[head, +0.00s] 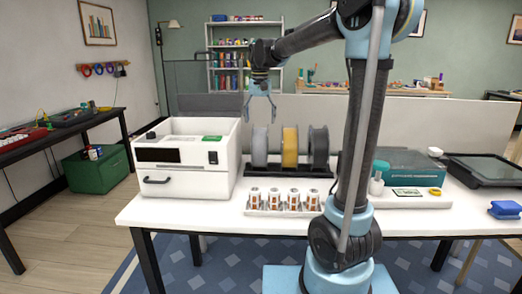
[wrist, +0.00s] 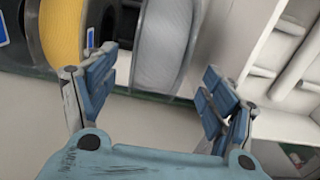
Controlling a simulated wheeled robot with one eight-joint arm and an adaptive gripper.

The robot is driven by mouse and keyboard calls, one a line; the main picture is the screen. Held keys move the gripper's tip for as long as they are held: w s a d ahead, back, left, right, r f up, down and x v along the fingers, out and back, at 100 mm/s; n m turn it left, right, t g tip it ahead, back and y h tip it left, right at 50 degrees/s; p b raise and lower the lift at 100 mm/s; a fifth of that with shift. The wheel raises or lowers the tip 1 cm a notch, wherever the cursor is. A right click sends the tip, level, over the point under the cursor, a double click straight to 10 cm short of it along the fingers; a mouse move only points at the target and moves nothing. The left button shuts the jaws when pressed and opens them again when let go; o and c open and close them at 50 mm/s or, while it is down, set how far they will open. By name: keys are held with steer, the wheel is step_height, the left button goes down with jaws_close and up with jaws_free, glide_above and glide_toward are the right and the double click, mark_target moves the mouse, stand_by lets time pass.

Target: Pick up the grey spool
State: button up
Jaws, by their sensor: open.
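The grey spool (head: 259,147) stands upright at the left end of a row of three on a dark rack on the white table. The spool also shows in the wrist view (wrist: 163,45), ahead of the fingers and between them. My gripper (head: 260,112) hangs above this spool, pointing down, with its fingers spread. In the wrist view my gripper (wrist: 158,72) is open with nothing held between the blue finger pads.
A yellow spool (head: 290,147) stands close beside the grey one, then a darker spool (head: 319,150). A white machine (head: 187,158) stands close on the left. A tray of small parts (head: 283,211) lies in front. A teal box (head: 410,165) is at right.

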mark_target(261, 125)
steer(key=shift+d+f, duration=0.1)
steer(key=shift+f, duration=2.85)
jaws_close()
